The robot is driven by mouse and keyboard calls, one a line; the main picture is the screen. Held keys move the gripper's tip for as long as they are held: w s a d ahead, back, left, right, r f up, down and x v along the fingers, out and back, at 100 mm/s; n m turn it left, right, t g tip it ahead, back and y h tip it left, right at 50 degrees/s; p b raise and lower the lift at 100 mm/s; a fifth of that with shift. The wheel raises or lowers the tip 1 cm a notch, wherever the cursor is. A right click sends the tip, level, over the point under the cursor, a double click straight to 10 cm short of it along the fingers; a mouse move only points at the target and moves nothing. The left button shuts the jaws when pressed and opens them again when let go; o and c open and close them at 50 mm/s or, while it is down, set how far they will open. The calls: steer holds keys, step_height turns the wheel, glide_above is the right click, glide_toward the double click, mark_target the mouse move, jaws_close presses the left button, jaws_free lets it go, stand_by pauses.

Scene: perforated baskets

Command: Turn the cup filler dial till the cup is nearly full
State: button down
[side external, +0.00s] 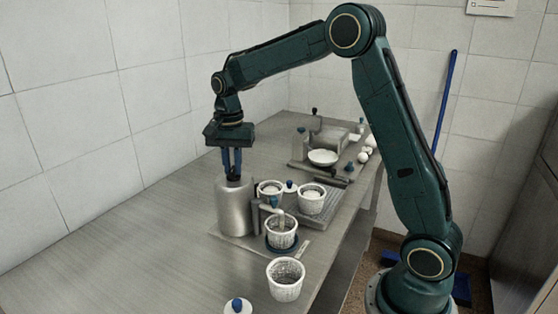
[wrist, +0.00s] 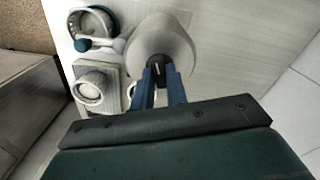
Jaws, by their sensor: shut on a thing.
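The cup filler (side external: 236,210) is a grey metal cylinder with a side spout, standing on the bench. My gripper (side external: 232,176) points straight down over its top, blue fingers shut on the dark dial (wrist: 155,68). In the wrist view the fingers (wrist: 158,76) straddle the dial, and the filler's pale round body (wrist: 163,42) lies beyond. A white perforated cup (side external: 282,238) stands on a blue round base under the spout. The cup also shows in the wrist view (wrist: 110,23), partly covered by the spout. Its fill level is too small to tell.
Another perforated basket (side external: 286,284) stands in front, near a white lidded pot (side external: 238,306). Filled baskets (side external: 312,203) stand behind the spout. A press-like device with a white bowl (side external: 323,157) is at the back. The bench is clear to the left.

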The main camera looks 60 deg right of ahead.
mark_target(233, 169)
steer(key=shift+m, duration=0.3)
steer(key=c, duration=1.4)
jaws_free()
step_height(233, 169, up, 14)
